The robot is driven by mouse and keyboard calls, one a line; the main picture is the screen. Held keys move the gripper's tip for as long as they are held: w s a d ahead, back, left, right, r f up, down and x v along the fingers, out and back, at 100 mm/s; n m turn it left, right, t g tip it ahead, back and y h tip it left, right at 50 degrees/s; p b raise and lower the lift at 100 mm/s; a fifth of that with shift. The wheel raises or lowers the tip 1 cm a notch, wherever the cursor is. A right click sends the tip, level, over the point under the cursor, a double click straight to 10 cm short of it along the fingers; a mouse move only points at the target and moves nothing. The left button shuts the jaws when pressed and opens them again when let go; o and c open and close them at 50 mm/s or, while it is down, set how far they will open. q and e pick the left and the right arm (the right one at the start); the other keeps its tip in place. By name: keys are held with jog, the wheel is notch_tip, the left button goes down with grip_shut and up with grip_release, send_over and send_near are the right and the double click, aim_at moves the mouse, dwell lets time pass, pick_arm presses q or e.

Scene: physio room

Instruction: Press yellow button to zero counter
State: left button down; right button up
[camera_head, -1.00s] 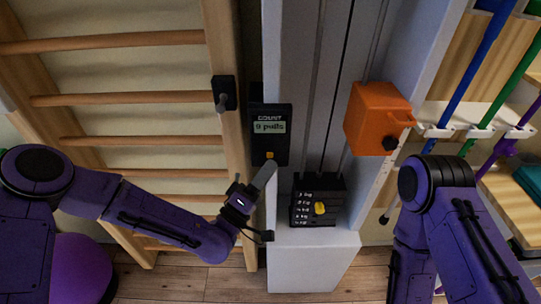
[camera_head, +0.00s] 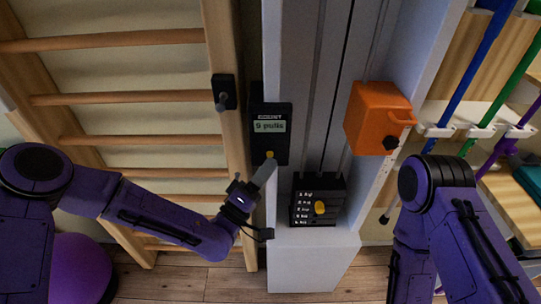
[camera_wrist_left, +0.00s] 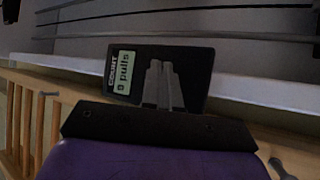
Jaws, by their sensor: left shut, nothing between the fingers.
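The black counter (camera_head: 270,140) is fixed to the left side of the pale column. In the left wrist view the shut fingers (camera_wrist_left: 162,85) overlap the lower part of the counter (camera_wrist_left: 192,64) and the button is hidden. My right gripper is not in view.
An orange box (camera_head: 378,118) with a handle is on the column's right.

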pick_arm(q)
jog(key=shift+w, duration=0.25)
jog(key=shift+w+b, duration=0.3)
jog(key=shift+w, duration=0.15)
dwell(0.6)
jog(key=shift+s, duration=0.1)
jog(key=shift+s+b, duration=0.3)
jog(key=shift+s, duration=0.45)
jog(key=s+b, duration=0.2)
jog(key=s, duration=0.3)
dwell(0.3)
dwell(0.5)
